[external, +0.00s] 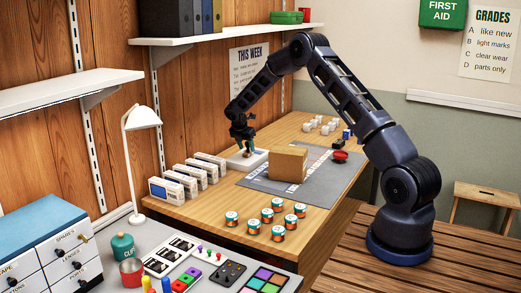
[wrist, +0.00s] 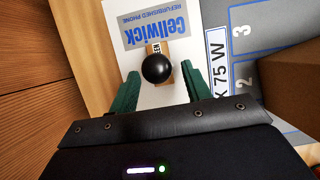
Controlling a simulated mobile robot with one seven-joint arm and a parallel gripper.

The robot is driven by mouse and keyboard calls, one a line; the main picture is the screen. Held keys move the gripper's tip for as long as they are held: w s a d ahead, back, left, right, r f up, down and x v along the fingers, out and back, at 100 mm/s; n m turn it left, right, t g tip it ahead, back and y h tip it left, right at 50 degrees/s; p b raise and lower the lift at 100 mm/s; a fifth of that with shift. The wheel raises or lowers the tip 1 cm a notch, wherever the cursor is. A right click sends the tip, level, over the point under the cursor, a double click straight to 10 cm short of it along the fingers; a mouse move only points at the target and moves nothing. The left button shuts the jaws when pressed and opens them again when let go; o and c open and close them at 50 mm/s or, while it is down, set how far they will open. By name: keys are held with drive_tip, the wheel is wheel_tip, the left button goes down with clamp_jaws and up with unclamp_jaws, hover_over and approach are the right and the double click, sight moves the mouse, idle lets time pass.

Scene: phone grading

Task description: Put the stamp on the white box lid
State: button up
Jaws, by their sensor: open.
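The stamp has a round black knob (wrist: 156,69) and a small wooden base (wrist: 158,47) with a printed end. It is upright over the lid, partly across the label's lower edge, and appears to stand on it. My gripper (wrist: 160,77) is open, with its green fingers on either side of the knob and gaps visible. In the external view my gripper (external: 244,145) is low over the lid and hides most of the stamp.
A brown cardboard box (external: 287,164) stands on the grey mat (external: 325,180) just right of the lid. Several white phone boxes (external: 187,177) stand in a row to the left. Several small tins (external: 267,215) stand in front.

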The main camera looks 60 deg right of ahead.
drive_tip(key=s+a+r+m, duration=0.1)
drive_tip(key=s+a+r, duration=0.2)
drive_tip(key=a+r, duration=0.35)
drive_tip(key=s+a+r+m+t, duration=0.1)
drive_tip(key=s+a+r+m, duration=0.2)
drive_tip(key=r, duration=0.7)
drive_tip(key=s+a+r, duration=0.2)
drive_tip(key=a+r, duration=0.4)
drive_tip(key=r, duration=0.3)
drive_tip(key=s+a+r+m+t+y, duration=0.1)
drive_tip(key=s+a+r+m, duration=0.4)
drive_tip(key=s+a+r, duration=0.65)
drive_tip(key=s+a+r+m+t+y, duration=0.1)
drive_tip(key=s+a+m, duration=0.15)
drive_tip(key=s, duration=0.65)
drive_tip(key=s+a+r+m, duration=0.1)
drive_tip(key=s+a, duration=0.3)
drive_tip(key=s, duration=0.4)
drive_tip(key=s+a+f+m+y, duration=0.1)
drive_tip(key=s+a+f+m, duration=0.1)
drive_tip(key=s, duration=0.7)
drive_tip(key=s+a+f+m+t+y, duration=0.1)
drive_tip(key=s+a+m, duration=0.2)
drive_tip(key=s, duration=0.6)
drive_tip(key=shift+a+f+t, duration=0.3)
drive_tip(key=shift+a+f, duration=0.1)
drive_tip(key=shift+a, duration=0.55)
